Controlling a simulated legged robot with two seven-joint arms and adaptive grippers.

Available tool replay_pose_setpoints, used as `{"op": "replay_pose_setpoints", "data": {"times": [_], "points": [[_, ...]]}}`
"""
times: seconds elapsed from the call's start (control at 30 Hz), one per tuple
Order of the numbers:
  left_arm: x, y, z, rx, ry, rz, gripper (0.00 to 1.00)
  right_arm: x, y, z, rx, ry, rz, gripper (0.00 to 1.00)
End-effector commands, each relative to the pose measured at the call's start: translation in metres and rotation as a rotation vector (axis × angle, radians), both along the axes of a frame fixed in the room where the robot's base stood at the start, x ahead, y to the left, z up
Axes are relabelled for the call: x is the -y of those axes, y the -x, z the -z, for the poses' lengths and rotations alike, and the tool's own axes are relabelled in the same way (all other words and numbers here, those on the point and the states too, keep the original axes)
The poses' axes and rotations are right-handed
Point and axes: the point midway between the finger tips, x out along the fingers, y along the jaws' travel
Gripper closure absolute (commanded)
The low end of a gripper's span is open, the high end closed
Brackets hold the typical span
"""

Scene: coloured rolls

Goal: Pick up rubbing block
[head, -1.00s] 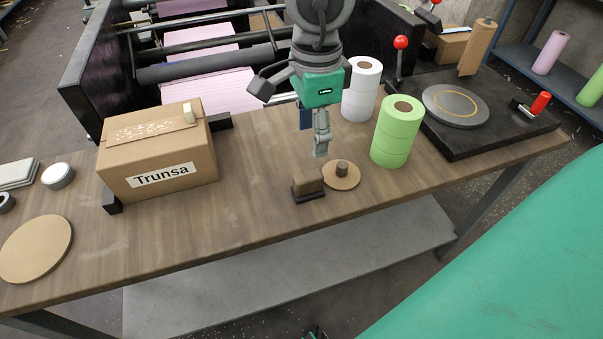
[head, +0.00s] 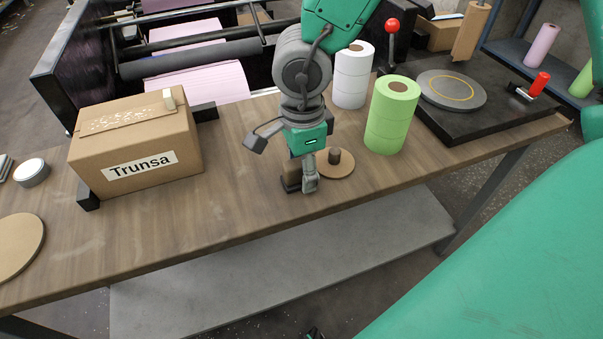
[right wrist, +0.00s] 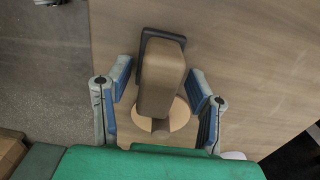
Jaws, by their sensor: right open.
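The rubbing block (head: 290,177), brown with a black base, sits on the wooden table (head: 240,215) at its front middle. In the head view my right gripper (head: 310,184) is just right of the block and partly covers it. In the right wrist view the block (right wrist: 162,75) lies between the two spread fingers of my right gripper (right wrist: 158,82). The fingers are open, one on each side, with gaps to the block. I cannot tell the exact height of the fingertips. My left gripper is not in view.
A round wooden disc with a brown knob (head: 335,162) lies right behind the block. A green roll stack (head: 391,118) and a white roll stack (head: 352,78) stand to the right. A cardboard box (head: 135,145) stands at left. The table between box and block is clear.

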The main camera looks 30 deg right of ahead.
Motion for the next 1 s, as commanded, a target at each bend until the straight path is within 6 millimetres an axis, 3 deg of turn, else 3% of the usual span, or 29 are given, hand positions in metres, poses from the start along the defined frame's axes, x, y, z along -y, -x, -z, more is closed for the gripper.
{"op": "replay_pose_setpoints", "data": {"times": [0.13,0.17,0.27,0.3,0.67,1.0], "points": [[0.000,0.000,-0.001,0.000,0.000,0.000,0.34,-0.002,0.000,-0.002,0.001,0.002,-0.001,0.52],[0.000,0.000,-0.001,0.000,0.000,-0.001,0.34,-0.002,0.000,-0.002,0.001,0.002,-0.001,0.59],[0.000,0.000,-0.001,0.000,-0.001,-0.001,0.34,-0.001,0.000,-0.001,0.001,0.000,-0.001,0.94],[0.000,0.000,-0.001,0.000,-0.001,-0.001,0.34,0.000,0.000,-0.001,0.000,0.000,-0.001,1.00],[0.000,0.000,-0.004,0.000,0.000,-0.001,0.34,0.001,-0.001,-0.007,0.001,-0.003,0.000,1.00],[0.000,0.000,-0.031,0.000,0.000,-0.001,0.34,-0.001,-0.001,-0.073,0.003,-0.004,0.000,1.00]]}}
